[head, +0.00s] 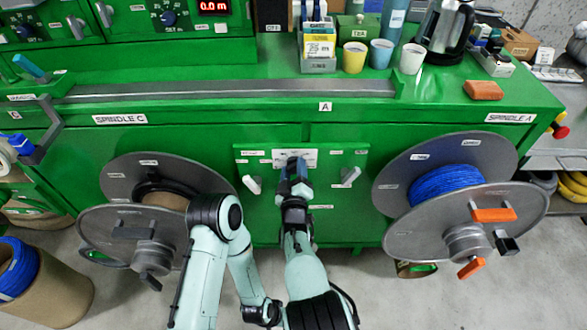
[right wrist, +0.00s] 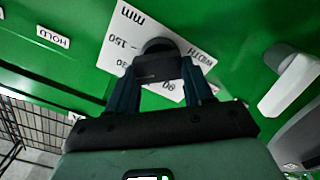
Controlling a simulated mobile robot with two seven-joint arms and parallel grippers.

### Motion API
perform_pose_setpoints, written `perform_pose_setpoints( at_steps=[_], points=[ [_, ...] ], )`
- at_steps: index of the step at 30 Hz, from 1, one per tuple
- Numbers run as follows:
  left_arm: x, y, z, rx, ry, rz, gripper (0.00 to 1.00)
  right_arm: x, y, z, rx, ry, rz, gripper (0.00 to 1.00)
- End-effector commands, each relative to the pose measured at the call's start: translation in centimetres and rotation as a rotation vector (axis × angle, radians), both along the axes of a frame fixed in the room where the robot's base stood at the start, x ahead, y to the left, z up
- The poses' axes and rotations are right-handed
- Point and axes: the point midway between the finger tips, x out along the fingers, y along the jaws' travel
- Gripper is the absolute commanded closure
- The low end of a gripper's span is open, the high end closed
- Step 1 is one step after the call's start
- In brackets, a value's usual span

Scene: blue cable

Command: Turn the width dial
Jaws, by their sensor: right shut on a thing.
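The width dial (right wrist: 158,64) is a dark round knob with a bar-shaped grip. It sits on a white scale plate (right wrist: 133,30) printed "WIDTH", "mm" and several numbers. My right gripper (right wrist: 160,82) is shut on the dial, with one blue-grey finger on each side of its grip. In the head view the right gripper (head: 293,172) is at the middle of the green panel and hides the dial. Part of the scale plate (head: 310,158) shows beside it. The dial's pointer setting cannot be read. My left gripper does not show.
White levers flank the dial on the left (head: 252,184) and right (head: 350,177). Cups and a kettle (head: 446,30) stand on the bench above.

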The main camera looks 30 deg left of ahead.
Motion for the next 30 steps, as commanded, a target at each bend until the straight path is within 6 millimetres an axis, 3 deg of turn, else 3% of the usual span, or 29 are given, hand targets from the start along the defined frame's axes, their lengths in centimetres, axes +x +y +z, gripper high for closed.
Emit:
perform_pose_setpoints(
  at_steps=[9, 25, 26, 27, 28, 30],
  points=[
    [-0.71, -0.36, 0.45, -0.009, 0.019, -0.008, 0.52, -0.04, 0.07, -0.06, -0.109, -0.066, -0.001, 0.79],
    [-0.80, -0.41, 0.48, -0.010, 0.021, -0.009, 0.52, -0.05, 0.06, -0.14, -0.129, -0.078, -0.001, 0.79],
    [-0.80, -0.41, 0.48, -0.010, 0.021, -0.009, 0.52, -0.04, 0.05, -0.15, -0.129, -0.078, -0.001, 0.43],
    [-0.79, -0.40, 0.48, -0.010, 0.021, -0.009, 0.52, -0.04, 0.05, -0.15, -0.129, -0.078, -0.001, 0.30],
    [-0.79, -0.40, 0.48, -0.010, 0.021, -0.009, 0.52, -0.04, 0.05, -0.15, -0.129, -0.078, -0.001, 0.23],
    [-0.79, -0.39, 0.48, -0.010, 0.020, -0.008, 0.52, -0.05, 0.06, -0.14, -0.129, -0.078, -0.001, 0.23]
  ],
)
